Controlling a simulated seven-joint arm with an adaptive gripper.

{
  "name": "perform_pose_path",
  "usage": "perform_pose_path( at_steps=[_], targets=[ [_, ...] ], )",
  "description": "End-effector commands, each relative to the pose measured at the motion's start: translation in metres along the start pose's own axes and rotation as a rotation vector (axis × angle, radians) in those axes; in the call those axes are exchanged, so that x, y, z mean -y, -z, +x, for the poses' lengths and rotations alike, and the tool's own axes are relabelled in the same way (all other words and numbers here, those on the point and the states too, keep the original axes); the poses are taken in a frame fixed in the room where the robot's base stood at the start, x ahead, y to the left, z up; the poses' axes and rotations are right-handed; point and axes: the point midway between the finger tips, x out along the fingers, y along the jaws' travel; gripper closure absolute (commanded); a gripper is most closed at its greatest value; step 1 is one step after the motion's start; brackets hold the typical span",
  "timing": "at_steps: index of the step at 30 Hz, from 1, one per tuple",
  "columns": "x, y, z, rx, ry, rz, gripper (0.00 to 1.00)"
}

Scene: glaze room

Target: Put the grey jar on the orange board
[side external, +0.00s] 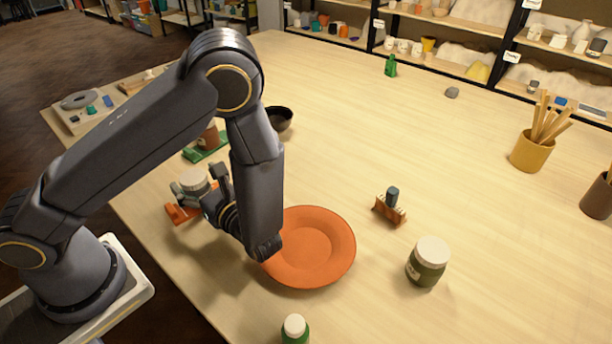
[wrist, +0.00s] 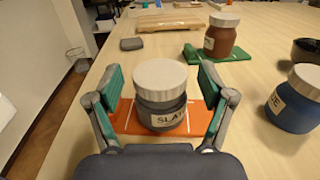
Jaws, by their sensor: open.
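The grey jar (wrist: 160,110) has a white lid and a label that reads "SLA", with the rest cut off from view. It stands upright on the orange board (wrist: 126,117), which has white marks on it. My gripper (wrist: 160,76) is open, with one finger on each side of the jar and a visible gap at both sides. In the side external view the jar's white lid (side external: 194,178) shows at my gripper (side external: 200,184), and an end of the orange board (side external: 178,214) shows beneath. The jar's body is partly hidden there by the fingers.
A brown jar (wrist: 221,36) stands on a green board (wrist: 238,54) behind. A blue jar (wrist: 291,104) stands close at the right. A dark bowl (side external: 280,118), an orange plate (side external: 310,250) and a green jar (side external: 427,264) stand further right.

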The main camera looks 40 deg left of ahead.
Motion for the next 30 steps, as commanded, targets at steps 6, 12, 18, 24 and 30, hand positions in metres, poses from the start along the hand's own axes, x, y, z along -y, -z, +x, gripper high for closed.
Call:
perform_pose_path(
  at_steps=[6, 12, 18, 24, 30],
  targets=[
    [0.001, 0.001, -0.050, -0.003, 0.005, -0.003, 0.19],
    [0.000, 0.001, -0.088, -0.002, 0.003, -0.002, 0.19],
    [-0.001, -0.003, -0.102, -0.018, -0.015, -0.011, 0.19],
    [-0.011, -0.032, -0.083, -0.242, -0.224, -0.162, 0.19],
    [-0.038, -0.070, -0.063, -0.653, -0.572, -0.505, 0.19]
  ],
)
